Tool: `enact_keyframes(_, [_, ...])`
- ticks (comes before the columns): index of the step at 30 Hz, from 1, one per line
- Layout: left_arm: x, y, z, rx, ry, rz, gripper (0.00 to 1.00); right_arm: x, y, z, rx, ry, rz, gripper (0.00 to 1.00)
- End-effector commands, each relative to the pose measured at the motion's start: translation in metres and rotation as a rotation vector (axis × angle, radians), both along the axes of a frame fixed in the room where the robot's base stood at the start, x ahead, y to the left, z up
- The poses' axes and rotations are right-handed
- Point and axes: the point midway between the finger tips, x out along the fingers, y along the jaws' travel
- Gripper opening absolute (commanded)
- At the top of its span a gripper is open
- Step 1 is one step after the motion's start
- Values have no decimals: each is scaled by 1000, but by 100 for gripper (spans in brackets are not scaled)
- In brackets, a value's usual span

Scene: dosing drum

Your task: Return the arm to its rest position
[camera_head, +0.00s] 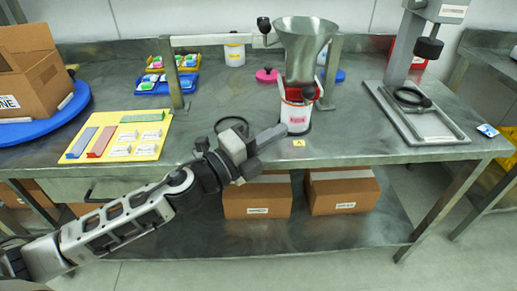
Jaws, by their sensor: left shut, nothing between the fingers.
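My left arm comes in from the lower left and reaches up to the front edge of the steel table (350,148). My left gripper (281,131) is shut and empty, its fingers pointing right at the table's front edge. The fingers are just left of and below a white container with a red label (296,117). That container stands under a grey metal funnel (305,45) held in a frame. I cannot tell whether the fingers touch the container or the table. My right gripper is not in view.
A yellow board (118,136) with coloured strips and cards lies left of the gripper. A cardboard box (35,70) sits on a blue disc at the far left. A grey stand (415,112) is at right. Cardboard boxes (257,197) rest on the lower shelf.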

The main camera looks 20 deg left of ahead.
Motion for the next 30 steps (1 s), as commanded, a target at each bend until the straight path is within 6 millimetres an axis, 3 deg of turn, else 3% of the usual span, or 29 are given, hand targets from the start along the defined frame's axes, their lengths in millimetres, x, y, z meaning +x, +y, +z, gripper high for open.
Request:
enact_keyframes(6, [-25, 14, -6, 1, 1, -1, 0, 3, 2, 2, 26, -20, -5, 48])
enact_keyframes(13, [-31, 18, -5, -2, 2, -1, 0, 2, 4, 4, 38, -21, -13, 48])
enact_keyframes(16, [-33, 18, -16, -91, 72, 23, 0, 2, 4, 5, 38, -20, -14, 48])
enact_keyframes(20, [-50, 22, -72, -461, 380, 143, 0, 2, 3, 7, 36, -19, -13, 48])
enact_keyframes(24, [-91, 18, -149, -921, 773, 330, 0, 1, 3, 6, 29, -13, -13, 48])
enact_keyframes(27, [-125, 7, -190, -1172, 990, 446, 0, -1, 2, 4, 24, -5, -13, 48])
enact_keyframes(30, [-152, -4, -214, -1348, 1134, 528, 0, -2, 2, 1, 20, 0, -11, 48])
